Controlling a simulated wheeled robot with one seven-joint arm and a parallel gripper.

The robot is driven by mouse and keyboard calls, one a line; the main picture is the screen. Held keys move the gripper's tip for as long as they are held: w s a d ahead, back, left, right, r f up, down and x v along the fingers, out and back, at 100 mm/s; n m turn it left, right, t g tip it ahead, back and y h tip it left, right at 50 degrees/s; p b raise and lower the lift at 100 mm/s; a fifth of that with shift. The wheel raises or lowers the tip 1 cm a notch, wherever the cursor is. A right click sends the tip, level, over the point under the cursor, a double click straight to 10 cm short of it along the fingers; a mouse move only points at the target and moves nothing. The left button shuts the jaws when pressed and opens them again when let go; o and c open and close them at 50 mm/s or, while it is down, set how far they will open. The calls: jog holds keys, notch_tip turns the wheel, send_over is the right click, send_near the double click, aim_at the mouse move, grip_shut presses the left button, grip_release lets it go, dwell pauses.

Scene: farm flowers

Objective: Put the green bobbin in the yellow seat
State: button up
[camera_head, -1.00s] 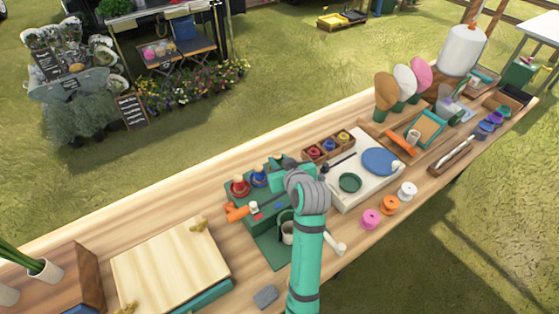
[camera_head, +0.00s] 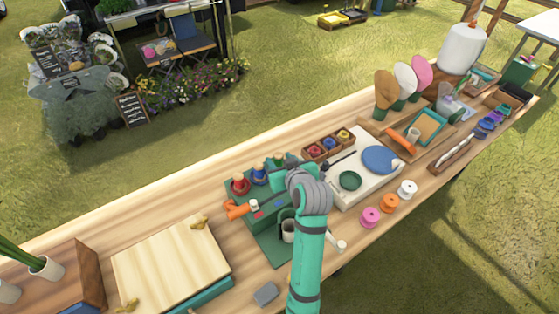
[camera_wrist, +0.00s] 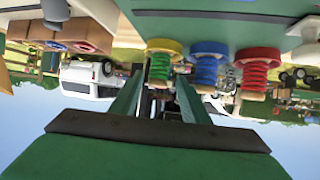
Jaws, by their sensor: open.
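In the wrist view, which is upside down, the green bobbin (camera_wrist: 160,68) stands upright on the yellow seat (camera_wrist: 172,46), a round yellow ring. My gripper (camera_wrist: 160,82) is open, with one finger on each side of the green bobbin; I cannot tell if they touch it. A blue bobbin (camera_wrist: 205,70) on a blue seat and a red bobbin (camera_wrist: 255,75) on a red seat stand in the same row. In the head view my gripper (camera_head: 279,174) is at the right end of this row on the green stand, and mostly hides the green bobbin.
A wooden tray with several spools (camera_head: 330,143) and a white board (camera_head: 365,180) lie right of my arm. Pink (camera_head: 371,217), orange (camera_head: 390,202) and white (camera_head: 407,188) spools stand near the front edge. A wooden box (camera_head: 172,262) is at left; the table behind it is clear.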

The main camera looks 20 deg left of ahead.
jog(key=v, duration=1.1)
jog(key=shift+d, duration=0.1)
